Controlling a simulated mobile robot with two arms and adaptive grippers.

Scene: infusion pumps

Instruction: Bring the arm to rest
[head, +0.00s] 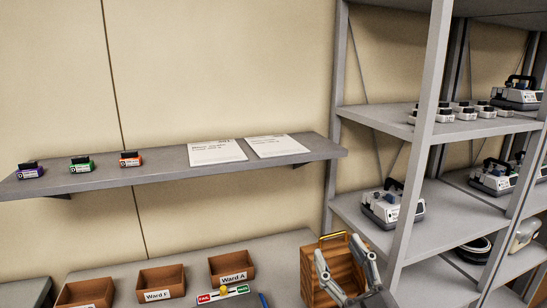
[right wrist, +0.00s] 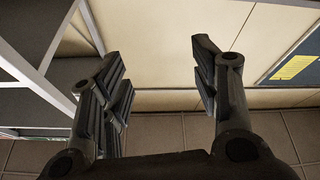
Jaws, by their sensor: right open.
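My right gripper (head: 343,268) is at the lower right of the head view, in front of a brown wooden box with a yellow handle. Its two fingers are spread apart. In the right wrist view the same gripper (right wrist: 163,85) shows its dark fingers wide apart with nothing between them. Behind them are a beige wall, a grey tiled floor and part of a shelf frame. My left gripper is in neither view.
The wooden box (head: 310,262) stands near a grey rack (head: 412,180) holding several pumps. Bins labelled Ward A (head: 231,268) and Ward F (head: 161,283) stand on the counter. A wall shelf (head: 120,179) holds small labelled blocks and two papers.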

